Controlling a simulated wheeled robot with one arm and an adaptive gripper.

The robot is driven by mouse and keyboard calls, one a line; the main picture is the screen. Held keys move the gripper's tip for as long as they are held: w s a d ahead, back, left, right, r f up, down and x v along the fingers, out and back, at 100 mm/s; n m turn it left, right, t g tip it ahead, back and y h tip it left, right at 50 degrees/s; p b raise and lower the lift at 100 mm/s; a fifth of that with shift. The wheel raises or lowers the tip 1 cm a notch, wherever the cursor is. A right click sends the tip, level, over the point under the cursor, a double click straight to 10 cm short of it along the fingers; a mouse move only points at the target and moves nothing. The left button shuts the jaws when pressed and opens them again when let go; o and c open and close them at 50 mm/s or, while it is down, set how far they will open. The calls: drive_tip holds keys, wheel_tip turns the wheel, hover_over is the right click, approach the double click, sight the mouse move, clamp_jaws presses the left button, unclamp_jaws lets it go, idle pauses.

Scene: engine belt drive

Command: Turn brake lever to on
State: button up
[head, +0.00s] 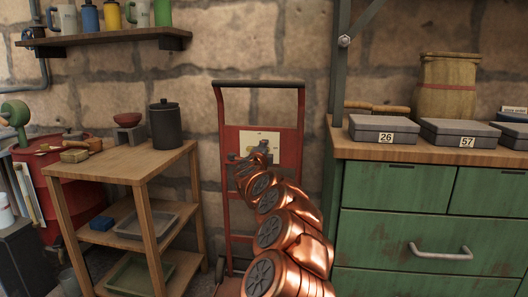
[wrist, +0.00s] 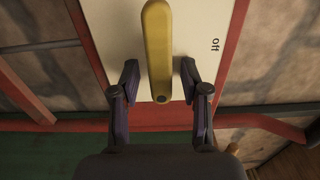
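The brake lever (wrist: 158,45) is a yellow bar with a rounded end, in the middle of the wrist view. It lies in front of a cream panel (wrist: 110,22) that carries the word "off" on the right; no "on" label shows. My gripper (wrist: 160,75) is open, with one finger on each side of the lever and a small gap to each. In the head view my gripper (head: 245,158) is in front of the cream panel (head: 260,137) on a red upright frame (head: 228,112). My gripper and arm hide the lever there.
A wooden shelf table (head: 130,164) with a dark canister (head: 164,125) stands left of the frame. A green drawer cabinet (head: 400,205) with grey boxes on top stands close on the right. A stone wall is behind. A wall shelf (head: 105,39) hangs at upper left.

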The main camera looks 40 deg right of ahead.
drive_tip(key=shift+s+a, duration=0.1)
drive_tip(key=v, duration=1.1)
drive_tip(key=shift+s+a, duration=0.2)
drive_tip(key=shift+a, duration=0.15)
drive_tip(key=shift+r, duration=0.1)
idle(0.8)
